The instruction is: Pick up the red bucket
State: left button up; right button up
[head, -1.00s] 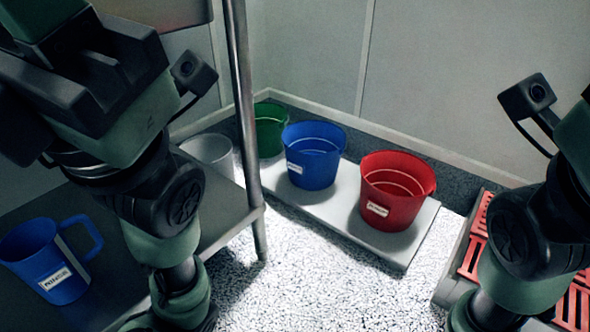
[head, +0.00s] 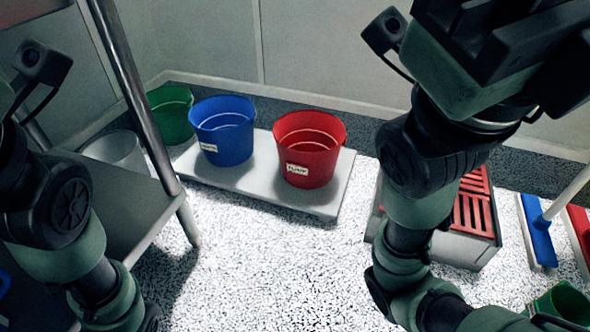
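The red bucket (head: 309,150) stands upright on a low white platform (head: 345,180) near the back wall, at its right end. It has a white label on its front, and its inside is partly visible. My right gripper (head: 505,35) is high at the upper right, to the right of the bucket and apart from it. Its fingertips are not clearly shown, so I cannot tell whether it is open. My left arm is at the left edge, and its gripper is out of the picture.
A blue bucket (head: 222,130) stands left of the red one, with a green bucket (head: 170,112) beyond it. A metal table (head: 125,200) is at left. A red-slatted grey box (head: 470,245) and a blue-headed brush (head: 540,240) are at right. Speckled floor before the platform is clear.

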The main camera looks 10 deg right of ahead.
aim_at(309, 143)
jog(key=i+l+z, duration=0.1)
jog(key=l, duration=0.25)
jog(key=i+l, duration=0.1)
jog(key=l, duration=0.25)
jog(key=i+l+z, duration=0.15)
jog(key=l, duration=0.2)
jog(key=i+l+z, duration=0.1)
jog(key=l, duration=0.2)
